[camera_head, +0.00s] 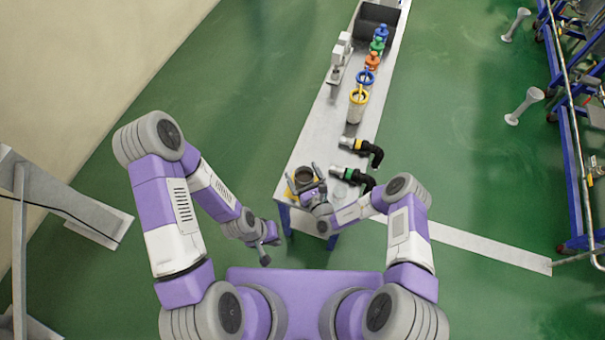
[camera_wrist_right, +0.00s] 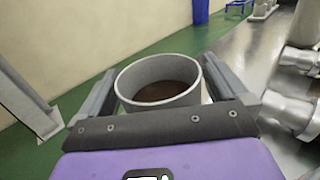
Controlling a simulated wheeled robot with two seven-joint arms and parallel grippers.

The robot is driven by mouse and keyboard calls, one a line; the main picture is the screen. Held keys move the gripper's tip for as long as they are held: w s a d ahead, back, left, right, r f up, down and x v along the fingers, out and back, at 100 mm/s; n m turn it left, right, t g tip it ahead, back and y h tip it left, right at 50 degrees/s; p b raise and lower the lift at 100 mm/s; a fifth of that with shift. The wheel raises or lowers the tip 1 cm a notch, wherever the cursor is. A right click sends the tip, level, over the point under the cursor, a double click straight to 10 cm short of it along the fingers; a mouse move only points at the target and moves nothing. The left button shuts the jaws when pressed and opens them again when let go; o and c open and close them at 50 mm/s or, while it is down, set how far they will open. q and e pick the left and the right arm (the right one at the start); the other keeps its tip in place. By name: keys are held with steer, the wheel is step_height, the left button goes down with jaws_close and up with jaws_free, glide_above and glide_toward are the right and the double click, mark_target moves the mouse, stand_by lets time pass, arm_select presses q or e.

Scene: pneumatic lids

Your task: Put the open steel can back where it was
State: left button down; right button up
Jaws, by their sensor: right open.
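The open steel can (camera_head: 305,174) stands at the near end of the long narrow table (camera_head: 317,135). In the right wrist view the can (camera_wrist_right: 158,82) is round, grey and lidless, with a dark brown inside. My right gripper (camera_head: 308,184) is open, with one finger on each side of the can; small gaps seem to show, and contact cannot be told. The can's lower part is hidden by the gripper. A yellow part (camera_head: 291,188) shows beside the can. My left gripper (camera_head: 265,250) hangs empty off the table's left side; its jaw state is unclear.
Two black hose fittings (camera_head: 367,149) lie right of the can. Farther along stand a can with a yellow ring (camera_head: 358,98), a blue ring (camera_head: 366,77), red, green and blue pieces (camera_head: 373,60), a grey device (camera_head: 340,60) and a dark bin (camera_head: 377,20). Mid-table has free room.

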steer(key=p+v, duration=0.2)
steer(key=v, duration=1)
steer(key=shift+p, duration=0.3)
steer(key=shift+a, duration=0.1)
